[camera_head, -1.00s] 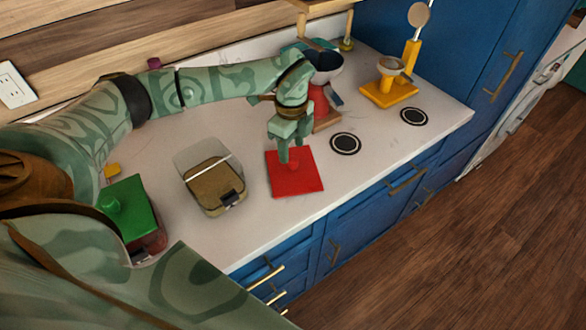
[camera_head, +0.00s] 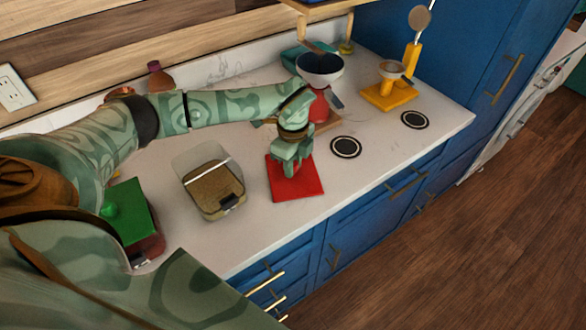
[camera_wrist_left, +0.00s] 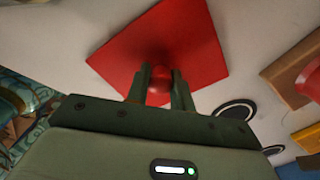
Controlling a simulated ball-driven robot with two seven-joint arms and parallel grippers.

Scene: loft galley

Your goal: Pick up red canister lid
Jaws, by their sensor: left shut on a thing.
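The red canister lid (camera_head: 301,187) is a flat red square lying on the white counter, right of the clear container. In the left wrist view the lid (camera_wrist_left: 190,40) has a round red knob (camera_wrist_left: 159,88) on its middle. My left gripper (camera_head: 291,172) is directly above the lid, with its fingers (camera_wrist_left: 160,84) shut on either side of the knob. The knob is mostly hidden by the gripper in the head view. My right gripper is not in view.
A clear container (camera_head: 208,183) with brown contents and a green-lidded canister (camera_head: 130,212) stand to the left. Two dark round discs (camera_head: 346,147) lie to the right. A yellow stand (camera_head: 389,93) and a bowl on a red scale (camera_head: 319,68) are further back.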

